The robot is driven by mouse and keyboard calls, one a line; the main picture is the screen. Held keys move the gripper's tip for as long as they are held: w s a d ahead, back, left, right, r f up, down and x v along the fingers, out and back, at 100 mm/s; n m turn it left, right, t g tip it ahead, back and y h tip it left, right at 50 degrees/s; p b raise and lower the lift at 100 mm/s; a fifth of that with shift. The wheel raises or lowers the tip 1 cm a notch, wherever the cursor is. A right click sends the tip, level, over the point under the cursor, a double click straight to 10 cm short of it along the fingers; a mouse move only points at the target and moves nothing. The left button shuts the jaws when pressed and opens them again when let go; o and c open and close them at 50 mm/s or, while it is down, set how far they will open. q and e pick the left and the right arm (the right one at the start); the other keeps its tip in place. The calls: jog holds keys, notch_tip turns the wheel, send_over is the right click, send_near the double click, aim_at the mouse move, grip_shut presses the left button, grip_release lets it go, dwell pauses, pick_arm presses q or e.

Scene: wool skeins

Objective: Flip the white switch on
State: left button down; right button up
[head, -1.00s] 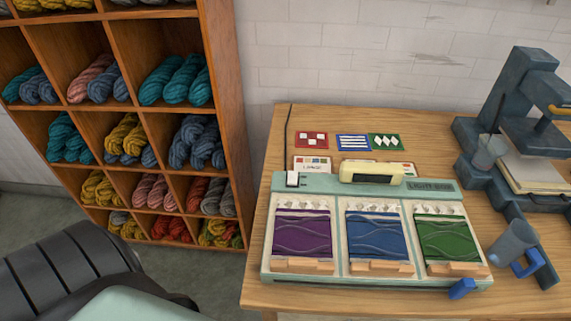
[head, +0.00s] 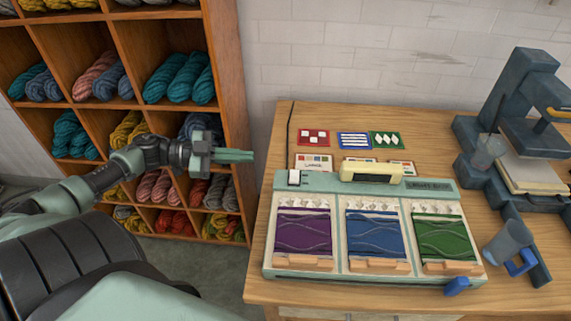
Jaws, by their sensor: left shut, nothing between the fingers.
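The white switch (head: 294,177) sits on the upper left corner of a pale green machine (head: 318,182) on the wooden table. A dark cord runs up the table behind it. My left gripper (head: 250,156) is shut and empty. It points right and appears to the left of the switch and a little higher in the picture, apart from it. Whether the switch is on or off is too small to tell. My right gripper is not in view.
The machine holds purple, blue and green panels. Several patterned cards (head: 353,141) lie behind it. A wooden shelf (head: 228,80) of wool skeins rises behind my left arm.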

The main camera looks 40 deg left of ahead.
pick_arm(q)
jog(key=shift+s+d+r+m+g+h, duration=0.25)
jog(key=shift+d+r+m+g, duration=0.1)
jog(key=shift+d+r+g, duration=0.25)
jog(key=shift+s+d+r+m+g+h, duration=0.15)
jog(key=shift+s+d+r+m+g, duration=0.2)
jog(key=shift+r, duration=0.3)
jog(key=shift+w+d, duration=0.15)
jog(key=shift+w, duration=0.05)
jog(key=p, duration=0.1)
send_over(286, 176)
jog(key=s+d, duration=0.1)
notch_tip(286, 176, down, 2)
jog(key=shift+f, duration=0.15)
jog(key=f, duration=0.2)
jog(key=shift+w+a+f, duration=0.25)
jog(key=shift+a+f, duration=0.05)
jog(key=shift+a, duration=0.05)
jog(key=shift+w+a+f, duration=0.1)
jog(key=shift+a+f, duration=0.05)
jog(key=shift+f, duration=0.45)
